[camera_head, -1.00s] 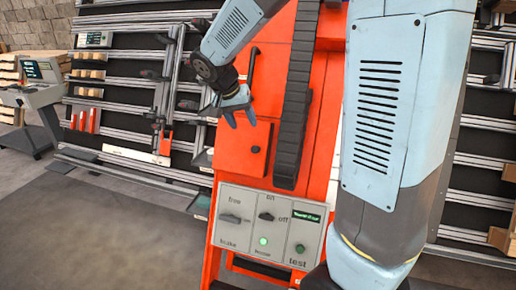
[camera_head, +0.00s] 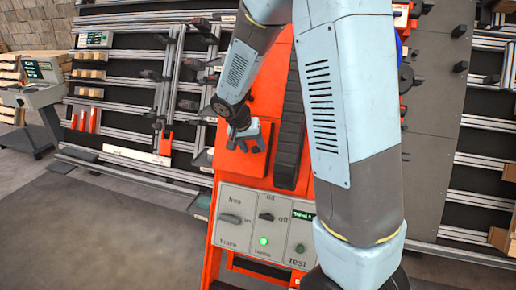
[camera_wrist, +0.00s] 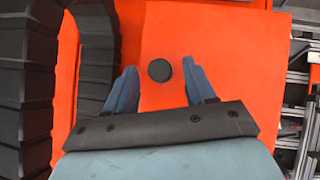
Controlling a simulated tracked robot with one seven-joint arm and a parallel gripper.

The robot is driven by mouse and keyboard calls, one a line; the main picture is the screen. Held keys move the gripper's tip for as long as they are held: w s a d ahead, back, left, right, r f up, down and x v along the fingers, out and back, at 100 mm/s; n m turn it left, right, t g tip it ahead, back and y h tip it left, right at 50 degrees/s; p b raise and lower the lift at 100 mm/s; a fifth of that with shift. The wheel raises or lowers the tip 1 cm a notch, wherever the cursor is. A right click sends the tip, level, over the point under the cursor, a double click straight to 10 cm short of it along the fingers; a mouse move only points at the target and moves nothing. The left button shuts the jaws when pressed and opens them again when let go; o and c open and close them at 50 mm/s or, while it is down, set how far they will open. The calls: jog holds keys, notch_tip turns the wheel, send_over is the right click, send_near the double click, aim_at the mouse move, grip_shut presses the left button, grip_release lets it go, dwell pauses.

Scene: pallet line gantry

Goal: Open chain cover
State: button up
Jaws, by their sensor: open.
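The chain cover appears to be the orange panel (camera_head: 230,168) on the front of the orange machine column. It also fills the middle of the wrist view (camera_wrist: 235,60). A round black knob (camera_wrist: 159,70) sits on it. My gripper (camera_head: 250,146) is in front of this panel, and its body hides the knob in the head view. In the wrist view my gripper (camera_wrist: 158,72) has its two blue fingers apart, with the knob between them in the picture. I cannot tell whether the fingertips reach around the knob. The panel looks shut.
A black cable chain (camera_head: 289,125) runs vertically right of the panel; it shows at left in the wrist view (camera_wrist: 25,95). Below is a grey control box (camera_head: 265,228) with switches and a lit green lamp. A rail rack (camera_head: 130,110) stands behind, left.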

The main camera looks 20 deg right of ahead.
jog(key=shift+x, duration=0.8)
grip_shut()
